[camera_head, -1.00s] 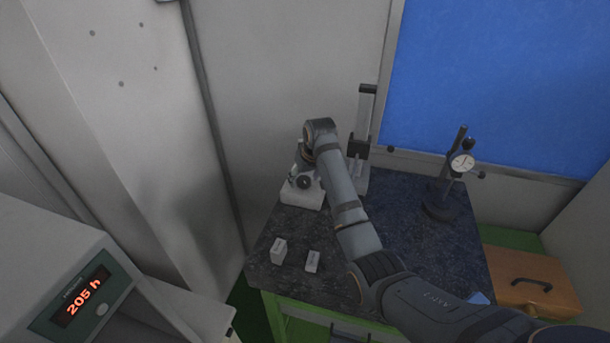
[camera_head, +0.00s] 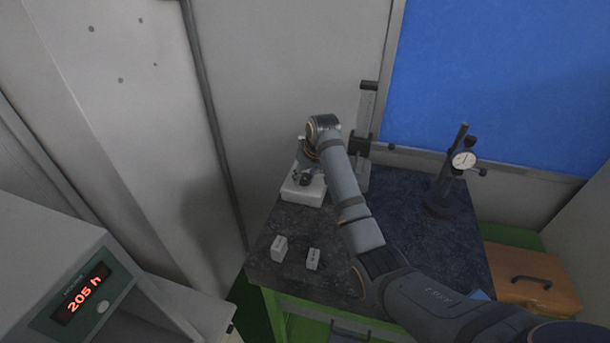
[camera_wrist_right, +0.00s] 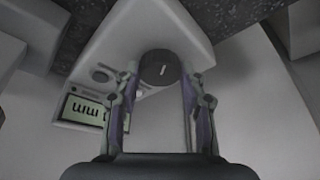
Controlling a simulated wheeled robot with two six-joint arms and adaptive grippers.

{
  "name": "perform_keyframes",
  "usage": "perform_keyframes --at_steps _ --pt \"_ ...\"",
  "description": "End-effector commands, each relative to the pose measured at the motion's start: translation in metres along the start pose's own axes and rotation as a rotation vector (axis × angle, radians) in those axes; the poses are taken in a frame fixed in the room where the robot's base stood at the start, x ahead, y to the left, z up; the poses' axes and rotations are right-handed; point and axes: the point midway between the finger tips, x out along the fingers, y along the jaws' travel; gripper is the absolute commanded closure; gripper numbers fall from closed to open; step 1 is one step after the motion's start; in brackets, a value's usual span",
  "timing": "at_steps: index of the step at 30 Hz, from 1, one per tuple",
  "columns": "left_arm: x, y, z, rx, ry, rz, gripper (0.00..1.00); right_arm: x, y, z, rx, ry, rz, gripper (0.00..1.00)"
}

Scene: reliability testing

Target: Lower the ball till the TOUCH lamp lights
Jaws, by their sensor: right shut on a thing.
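My right gripper (camera_head: 304,178) is over a pale instrument (camera_head: 303,193) at the back left of the dark bench top. In the right wrist view, the two fingers of my right gripper (camera_wrist_right: 159,75) sit on either side of a round black knob (camera_wrist_right: 160,68) with a white mark. They are shut on it. The pale instrument (camera_wrist_right: 195,30) has a small display (camera_wrist_right: 84,109) reading "mm", partly behind the left finger. I cannot make out the ball or a TOUCH lamp in either view. My left gripper is out of view.
Two small pale blocks (camera_head: 280,248) lie near the bench's (camera_head: 410,230) front left. A dial gauge on a stand (camera_head: 463,160) is at the right. A brown case (camera_head: 530,278) and a "205 h" display (camera_head: 82,294) flank the bench.

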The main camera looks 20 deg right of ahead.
Motion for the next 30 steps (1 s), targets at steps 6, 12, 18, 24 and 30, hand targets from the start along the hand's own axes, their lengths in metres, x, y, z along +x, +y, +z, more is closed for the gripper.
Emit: perform_keyframes --at_steps 6,12,18,24,30 --pt "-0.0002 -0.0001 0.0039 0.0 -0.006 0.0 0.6 -0.0015 0.0029 -0.0012 -0.15 0.002 -0.06 0.9" --pt "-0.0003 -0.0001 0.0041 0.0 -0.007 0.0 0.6 -0.0017 0.0042 -0.0019 -0.325 0.002 -0.133 0.9" --pt "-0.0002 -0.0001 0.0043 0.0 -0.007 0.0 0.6 -0.0018 0.0056 -0.0027 -0.501 0.002 -0.205 0.9" --pt "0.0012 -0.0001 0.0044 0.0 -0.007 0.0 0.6 -0.0011 0.0064 -0.0037 -0.677 0.003 -0.278 0.9" --pt "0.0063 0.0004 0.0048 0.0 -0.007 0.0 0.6 -0.0002 0.0075 -0.0048 -0.844 0.004 -0.345 0.9"
